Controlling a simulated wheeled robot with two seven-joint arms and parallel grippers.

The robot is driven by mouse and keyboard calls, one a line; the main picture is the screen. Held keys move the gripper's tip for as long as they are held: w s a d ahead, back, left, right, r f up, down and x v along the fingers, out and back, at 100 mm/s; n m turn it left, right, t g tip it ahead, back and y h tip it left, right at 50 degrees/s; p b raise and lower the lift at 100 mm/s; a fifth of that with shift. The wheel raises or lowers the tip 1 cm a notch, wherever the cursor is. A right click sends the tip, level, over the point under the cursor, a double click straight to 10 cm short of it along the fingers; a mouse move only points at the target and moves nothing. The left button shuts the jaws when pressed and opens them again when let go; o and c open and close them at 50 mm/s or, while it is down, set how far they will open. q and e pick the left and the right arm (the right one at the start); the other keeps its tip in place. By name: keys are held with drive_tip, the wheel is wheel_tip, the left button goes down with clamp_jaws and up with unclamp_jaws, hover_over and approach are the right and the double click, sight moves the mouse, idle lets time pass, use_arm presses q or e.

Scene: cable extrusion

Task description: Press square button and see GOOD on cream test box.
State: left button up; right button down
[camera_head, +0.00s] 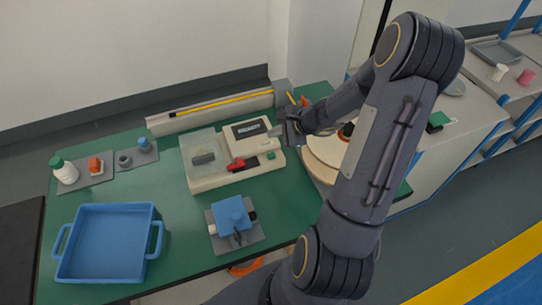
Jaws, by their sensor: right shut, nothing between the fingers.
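The cream test box (212,184) sits on the green table. Its dark display (250,129) is on the raised back right part; any writing there is too small to read. A small green square button (271,155) is on the box's right front side. A red lever or clamp (237,165) sits left of the button, and a clear cover with a dark piece is at the left. My left gripper is not in view.
A blue tray (62,268) stands at the front left. A blue-topped fixture (233,214) is in front of the box. A long rail with a yellow cable (225,101) lies behind. A round cream disc (324,151) is at the right, partly behind my arm. A white bottle (65,172) stands left.

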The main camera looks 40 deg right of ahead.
drive_tip(key=b, duration=0.5)
hover_over(275, 156)
wheel_tip(275, 156, down, 6)
drive_tip(key=shift+f, duration=0.25)
drive_tip(key=shift+f+b, duration=0.35)
drive_tip(key=shift+f, duration=0.1)
idle(1.1)
drive_tip(key=shift+f+b, duration=0.4)
drive_tip(key=shift+b, duration=0.2)
drive_tip(key=shift+f+b, duration=0.45)
drive_tip(key=shift+b, duration=0.15)
idle(0.4)
drive_tip(key=shift+r, duration=0.15)
drive_tip(key=shift+r+p, duration=0.65)
drive_tip(key=shift+r, duration=0.1)
